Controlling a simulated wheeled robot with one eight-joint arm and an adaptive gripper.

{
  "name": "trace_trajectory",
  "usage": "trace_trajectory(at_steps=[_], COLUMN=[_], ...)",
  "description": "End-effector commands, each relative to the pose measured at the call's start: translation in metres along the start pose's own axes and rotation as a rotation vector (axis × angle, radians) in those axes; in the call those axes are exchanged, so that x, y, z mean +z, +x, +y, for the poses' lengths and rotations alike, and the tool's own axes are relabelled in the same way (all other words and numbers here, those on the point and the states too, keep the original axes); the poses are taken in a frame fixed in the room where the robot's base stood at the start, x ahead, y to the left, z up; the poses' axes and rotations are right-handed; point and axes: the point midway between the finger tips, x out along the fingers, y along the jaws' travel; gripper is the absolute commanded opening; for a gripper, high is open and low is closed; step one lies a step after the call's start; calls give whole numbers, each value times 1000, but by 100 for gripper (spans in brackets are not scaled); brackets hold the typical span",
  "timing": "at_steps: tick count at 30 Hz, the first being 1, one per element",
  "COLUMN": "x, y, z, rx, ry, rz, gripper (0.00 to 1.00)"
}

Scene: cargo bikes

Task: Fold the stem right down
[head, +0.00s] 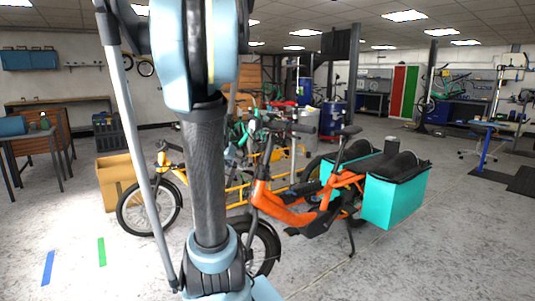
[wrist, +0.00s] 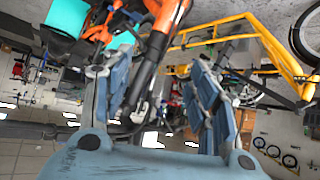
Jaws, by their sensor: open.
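The orange cargo bike (head: 300,211) stands on its kickstand right of my arm in the head view. Its dark stem (head: 263,150) rises above the orange head tube and looks upright, with the handlebar (head: 292,127) at the top. In the wrist view, which appears upside down, my gripper (wrist: 152,72) is open. The stem's lower part and any latch are hard to make out. My arm hides the gripper in the head view.
A yellow cargo bike (head: 170,160) stands close behind on the left, its yellow frame (wrist: 250,30) also near in the wrist view. Teal panniers (head: 395,200) are on the orange bike's rear. A cardboard box (head: 112,185) stands left.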

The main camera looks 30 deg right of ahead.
Motion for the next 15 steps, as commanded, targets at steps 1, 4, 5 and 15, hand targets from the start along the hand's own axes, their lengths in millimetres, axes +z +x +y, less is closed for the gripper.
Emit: trace_trajectory(at_steps=[1, 4, 5, 15], x=[-18, -50, -59, -117], y=[14, 36, 43, 92], z=[1, 3, 3, 10], rx=[15, 35, 38, 53], ry=[34, 98, 114, 230], rz=[36, 108, 129, 277], gripper=[54, 54, 54, 54])
